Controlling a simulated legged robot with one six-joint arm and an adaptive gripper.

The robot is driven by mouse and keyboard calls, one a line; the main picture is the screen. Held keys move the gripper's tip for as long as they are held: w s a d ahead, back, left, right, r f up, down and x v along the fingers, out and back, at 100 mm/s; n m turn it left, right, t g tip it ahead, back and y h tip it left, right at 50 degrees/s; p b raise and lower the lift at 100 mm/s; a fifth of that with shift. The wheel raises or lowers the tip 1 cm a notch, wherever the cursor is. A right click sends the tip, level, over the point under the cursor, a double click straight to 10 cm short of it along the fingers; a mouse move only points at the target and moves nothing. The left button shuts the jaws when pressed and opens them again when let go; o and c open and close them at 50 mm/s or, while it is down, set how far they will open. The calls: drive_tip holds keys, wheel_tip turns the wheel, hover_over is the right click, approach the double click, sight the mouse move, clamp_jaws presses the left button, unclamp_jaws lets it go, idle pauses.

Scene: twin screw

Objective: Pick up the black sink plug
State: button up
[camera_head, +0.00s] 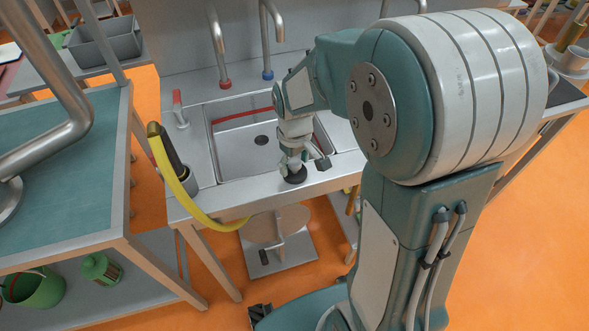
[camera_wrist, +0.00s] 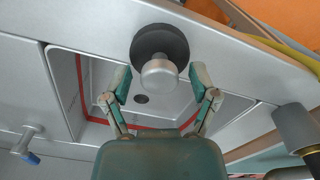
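The black sink plug is a black disc with a round grey metal knob. It rests on the sink's front metal ledge in the head view (camera_head: 296,176), partly hidden by my gripper (camera_head: 293,160). In the wrist view the plug (camera_wrist: 160,37) is at top centre with its knob towards the camera. My gripper (camera_wrist: 161,72) is open, with one finger on each side of the knob and a visible gap on both sides. I cannot tell whether the fingertips are down at knob height.
The sink basin (camera_head: 235,152) lies just behind the plug, with a dark drain hole (camera_head: 262,140) and a red stripe. Two taps (camera_head: 224,82) stand at the back. A yellow hose (camera_head: 190,201) hangs over the left front edge. The ledge around the plug is clear.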

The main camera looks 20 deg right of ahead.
clamp_jaws()
